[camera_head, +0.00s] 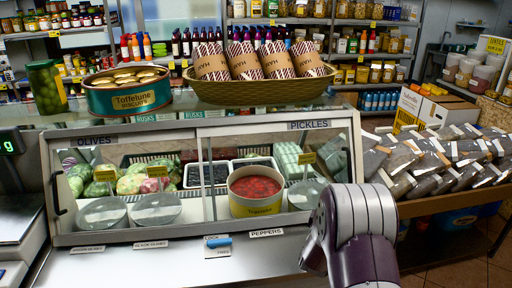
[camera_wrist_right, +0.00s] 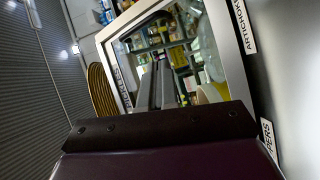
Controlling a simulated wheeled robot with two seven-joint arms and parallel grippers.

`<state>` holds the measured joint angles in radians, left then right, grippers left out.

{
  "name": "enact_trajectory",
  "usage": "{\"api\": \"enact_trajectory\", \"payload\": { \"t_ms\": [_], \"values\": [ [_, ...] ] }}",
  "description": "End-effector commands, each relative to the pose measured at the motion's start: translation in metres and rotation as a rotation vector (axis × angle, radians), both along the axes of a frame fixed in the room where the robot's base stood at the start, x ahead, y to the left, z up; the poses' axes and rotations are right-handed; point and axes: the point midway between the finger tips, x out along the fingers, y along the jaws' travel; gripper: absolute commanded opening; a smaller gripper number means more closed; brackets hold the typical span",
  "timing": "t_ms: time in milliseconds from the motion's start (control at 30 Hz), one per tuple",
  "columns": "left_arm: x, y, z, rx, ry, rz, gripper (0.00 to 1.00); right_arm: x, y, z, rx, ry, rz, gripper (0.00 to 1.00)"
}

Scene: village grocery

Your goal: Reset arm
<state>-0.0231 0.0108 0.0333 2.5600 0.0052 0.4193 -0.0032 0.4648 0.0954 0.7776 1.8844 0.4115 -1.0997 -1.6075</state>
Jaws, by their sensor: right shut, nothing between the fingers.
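My right arm (camera_head: 356,232), grey and dark purple, rises from the bottom of the head view, right of centre, in front of the counter case. Its gripper is hidden in the head view. In the right wrist view the dark fingers of my right gripper (camera_wrist_right: 160,86) lie close together beyond the dark wrist edge. They are shut and hold nothing. The case's framed glass fills the view behind them. My left arm and gripper are not in view.
The glass-fronted counter case (camera_head: 200,137) holds tubs and vegetables. A red-filled tub (camera_head: 256,206) stands left of my right arm. Packed bags (camera_head: 440,155) lie at right.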

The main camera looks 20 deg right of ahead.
Motion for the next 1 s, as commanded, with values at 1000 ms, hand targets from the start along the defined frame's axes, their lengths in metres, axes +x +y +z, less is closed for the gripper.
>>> {"api": "enact_trajectory", "payload": {
  "t_ms": [1000],
  "values": [
    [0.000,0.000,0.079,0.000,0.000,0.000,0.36,-0.164,0.288,0.005,1.358,0.532,-0.408,0.00]
  ]
}}
